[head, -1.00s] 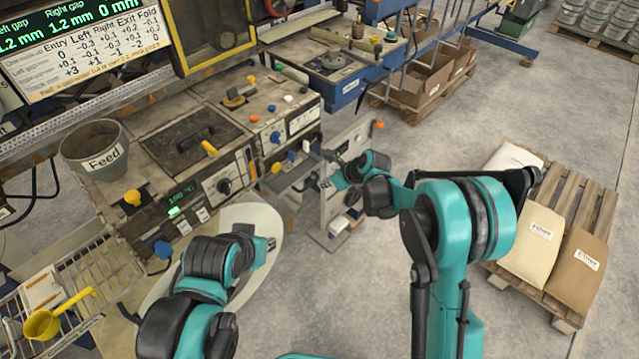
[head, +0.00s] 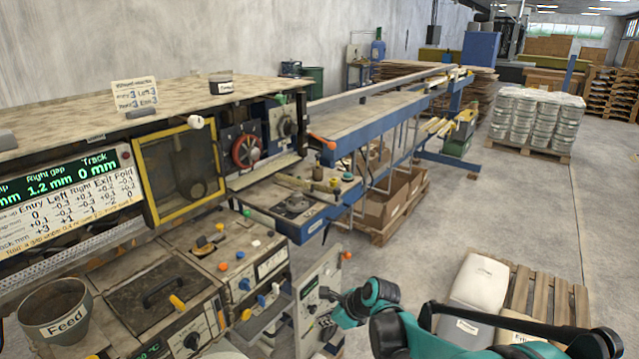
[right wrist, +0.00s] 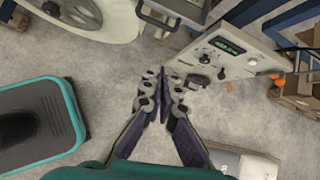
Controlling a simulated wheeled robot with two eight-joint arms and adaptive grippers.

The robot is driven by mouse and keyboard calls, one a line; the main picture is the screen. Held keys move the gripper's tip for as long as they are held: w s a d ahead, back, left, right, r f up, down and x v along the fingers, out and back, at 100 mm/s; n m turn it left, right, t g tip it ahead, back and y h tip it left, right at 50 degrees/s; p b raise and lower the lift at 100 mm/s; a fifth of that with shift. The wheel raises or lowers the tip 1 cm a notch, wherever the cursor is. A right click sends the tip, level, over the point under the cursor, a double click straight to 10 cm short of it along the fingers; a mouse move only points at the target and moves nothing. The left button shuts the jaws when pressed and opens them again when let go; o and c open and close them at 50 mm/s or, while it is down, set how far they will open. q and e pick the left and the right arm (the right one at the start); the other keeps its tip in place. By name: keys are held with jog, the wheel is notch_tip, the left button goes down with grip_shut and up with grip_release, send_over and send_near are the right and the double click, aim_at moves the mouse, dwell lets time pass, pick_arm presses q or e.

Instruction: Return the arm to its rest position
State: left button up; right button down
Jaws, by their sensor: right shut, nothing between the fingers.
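My right gripper (head: 328,294) shows low in the head view, in front of the small grey control cabinet (head: 311,286). In the right wrist view the right gripper (right wrist: 162,78) has its fingers together with nothing between them, above bare concrete floor. The cabinet's panel (right wrist: 213,56) with a green display shows beyond the fingertips, to the right and apart from them in that view. My left gripper is outside both current views.
The laminating machine with its Feed hopper (head: 54,316) and yellow-framed window (head: 181,172) fills the left. A pallet (head: 545,290) with sacks stands at the right. Cardboard boxes (head: 385,205) sit under the blue conveyor (head: 345,150). Open floor (head: 480,200) lies between.

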jog(key=s+d+r+n+t+h, duration=0.1)
jog(key=s+d+r+n+h, duration=0.2)
jog(key=s+d+r+n, duration=0.7)
jog(key=s+d+f+n+h, duration=0.1)
jog(key=s+d+n, duration=0.2)
jog(key=s+n, duration=0.3)
jog(key=s+d+f+n+t+h, duration=0.1)
jog(key=s+d+n+h, duration=0.1)
jog(key=s+d+n, duration=0.2)
jog(key=s+n, duration=0.3)
jog(key=s, duration=0.2)
jog(key=shift+s+f+t, duration=0.15)
jog(key=shift+s+t, duration=0.1)
jog(key=shift+t, duration=0.05)
